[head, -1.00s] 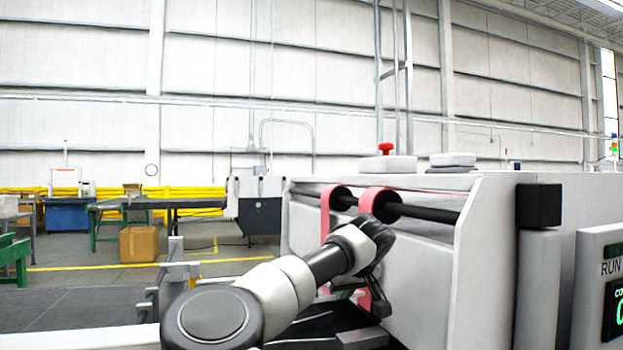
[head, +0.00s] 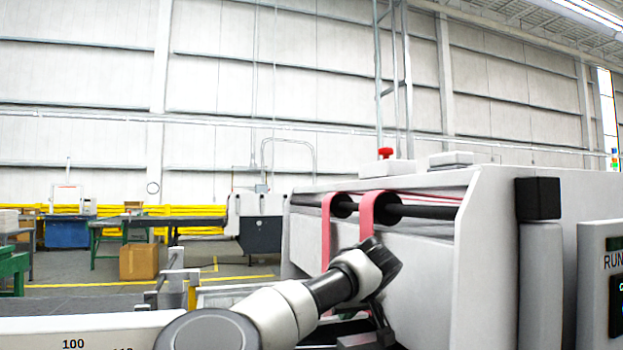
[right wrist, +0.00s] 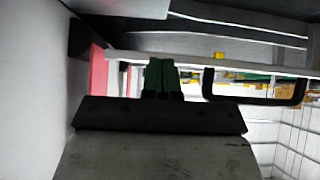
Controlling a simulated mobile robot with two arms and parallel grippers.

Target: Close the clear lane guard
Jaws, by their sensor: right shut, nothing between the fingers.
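I cannot pick out the clear lane guard with certainty in either view. In the right wrist view a black U-shaped handle (right wrist: 255,98) hangs from a pale rail right of the fingers; whether it belongs to the guard I cannot tell. My right gripper (right wrist: 160,75) is shut and empty, its dark green fingers side by side near the rail and apart from the handle in the picture. In the head view my right gripper (head: 378,315) is partly hidden by my wrist, beside the machine's pale side panel. My left gripper is not in view.
The grey folder gluer (head: 490,260) fills the right, with pink belts (head: 327,235) over a black roller (head: 430,212). A red button (head: 385,153) sits on top. A pale beam marked 100 (head: 40,332) crosses the lower left. A cardboard box (head: 139,262) stands farther back.

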